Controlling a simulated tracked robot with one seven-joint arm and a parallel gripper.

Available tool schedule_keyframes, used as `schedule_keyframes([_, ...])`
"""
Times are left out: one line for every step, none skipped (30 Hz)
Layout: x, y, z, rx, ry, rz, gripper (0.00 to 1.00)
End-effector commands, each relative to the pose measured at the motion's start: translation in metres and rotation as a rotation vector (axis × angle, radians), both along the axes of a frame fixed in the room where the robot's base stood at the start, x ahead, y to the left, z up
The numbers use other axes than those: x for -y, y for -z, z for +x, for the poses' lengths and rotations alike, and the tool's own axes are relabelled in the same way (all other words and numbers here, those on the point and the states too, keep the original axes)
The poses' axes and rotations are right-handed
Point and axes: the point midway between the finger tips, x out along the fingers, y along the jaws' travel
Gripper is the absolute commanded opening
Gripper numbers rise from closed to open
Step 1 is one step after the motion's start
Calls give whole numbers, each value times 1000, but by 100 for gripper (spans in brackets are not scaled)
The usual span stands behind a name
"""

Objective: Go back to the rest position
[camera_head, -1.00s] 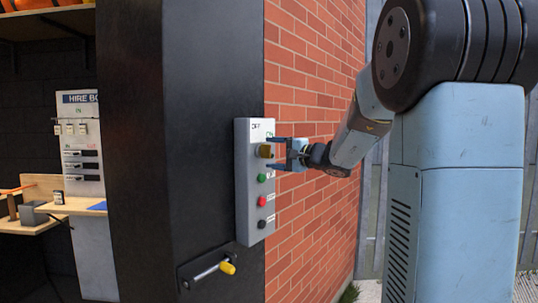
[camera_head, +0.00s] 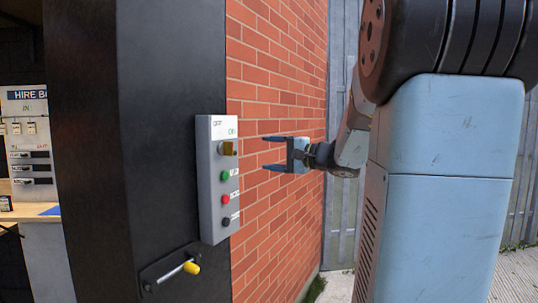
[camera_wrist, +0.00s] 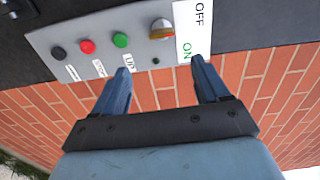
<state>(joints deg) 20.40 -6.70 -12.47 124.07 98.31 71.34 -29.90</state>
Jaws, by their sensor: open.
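My gripper (camera_head: 274,153) is open and empty, with blue fingers pointing left in the head view. It is apart from the grey control box (camera_head: 205,225), to the right of it and in front of the brick wall. The box carries a brass-coloured knob (camera_head: 227,148) under OFF and ON labels, then a green button (camera_head: 225,176), a red button (camera_head: 225,200) and a black button (camera_head: 226,222). In the wrist view my two fingers (camera_wrist: 163,72) stand apart below the box, with the knob (camera_wrist: 161,30) beyond them.
A black pillar (camera_head: 165,110) bears the box and a lever with a yellow grip (camera_head: 191,268). The brick wall (camera_head: 280,60) runs behind my gripper. A grey fence (camera_head: 342,210) stands past it. A hire board (camera_head: 28,130) is at the left.

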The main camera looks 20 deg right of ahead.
Motion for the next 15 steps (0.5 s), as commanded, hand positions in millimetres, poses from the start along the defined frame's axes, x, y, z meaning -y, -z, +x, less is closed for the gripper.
schedule_keyframes([0, 0, 0, 0, 0, 0, 74])
schedule_keyframes([0, 0, 0, 0, 0, 0, 74])
schedule_keyframes([0, 0, 0, 0, 0, 0, 74])
schedule_keyframes([0, 0, 0, 0, 0, 0, 74])
schedule_keyframes([0, 0, 0, 0, 0, 0, 74])
schedule_keyframes([0, 0, 0, 0, 0, 0, 74])
schedule_keyframes([0, 0, 0, 0, 0, 0, 74])
schedule_keyframes([0, 0, 0, 0, 0, 0, 74])
schedule_keyframes([-1, 0, 0, -1, -2, -2, 74])
schedule_keyframes([-2, 1, -1, -3, -5, -5, 74])
schedule_keyframes([-5, 1, -2, -8, -11, -10, 74])
schedule_keyframes([-11, 3, -5, -17, -23, -23, 74])
schedule_keyframes([-16, 5, -9, -27, -35, -35, 74])
schedule_keyframes([-24, 7, -13, -40, -51, -51, 74])
schedule_keyframes([-35, 12, -20, -63, -77, -79, 74])
